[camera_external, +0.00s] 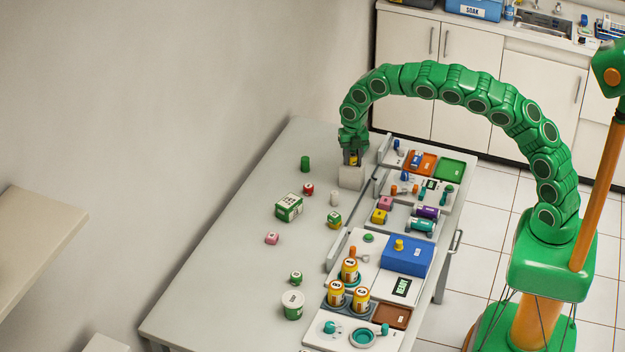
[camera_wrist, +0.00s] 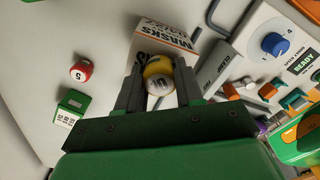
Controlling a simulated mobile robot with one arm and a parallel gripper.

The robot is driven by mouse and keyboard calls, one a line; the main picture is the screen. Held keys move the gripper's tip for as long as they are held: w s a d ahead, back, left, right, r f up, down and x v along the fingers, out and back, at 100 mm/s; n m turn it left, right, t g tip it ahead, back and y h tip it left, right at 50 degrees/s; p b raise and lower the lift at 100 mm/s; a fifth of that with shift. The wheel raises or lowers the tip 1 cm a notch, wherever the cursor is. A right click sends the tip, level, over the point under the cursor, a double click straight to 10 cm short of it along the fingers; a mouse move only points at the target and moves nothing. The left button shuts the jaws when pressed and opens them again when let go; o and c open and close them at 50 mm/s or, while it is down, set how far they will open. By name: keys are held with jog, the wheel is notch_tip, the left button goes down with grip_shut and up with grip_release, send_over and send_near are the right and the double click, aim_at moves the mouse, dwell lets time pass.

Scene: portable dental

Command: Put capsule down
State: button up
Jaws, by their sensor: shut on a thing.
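My gripper (camera_external: 352,157) points down over the far right part of the table. It is shut on a yellow and white capsule (camera_wrist: 158,76), with one dark finger on each side in the wrist view. A dark mark shows on the capsule's white part. In the external view only a small bit of yellow shows between the fingers. Right under the capsule stands a white box (camera_external: 351,178) with the word MASKS, also in the wrist view (camera_wrist: 166,28). Whether the capsule touches the box I cannot tell.
A red capsule (camera_external: 308,189), a green cylinder (camera_external: 305,164) and a green-white box (camera_external: 289,207) stand left of the masks box. Panels with knobs, trays and capsules line the table's right side (camera_external: 440,169). The table's left part (camera_external: 235,235) is clear.

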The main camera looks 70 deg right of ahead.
aim_at(353, 155)
jog(key=o, duration=1)
notch_tip(353, 155, up, 12)
jog(key=shift+r, duration=0.1)
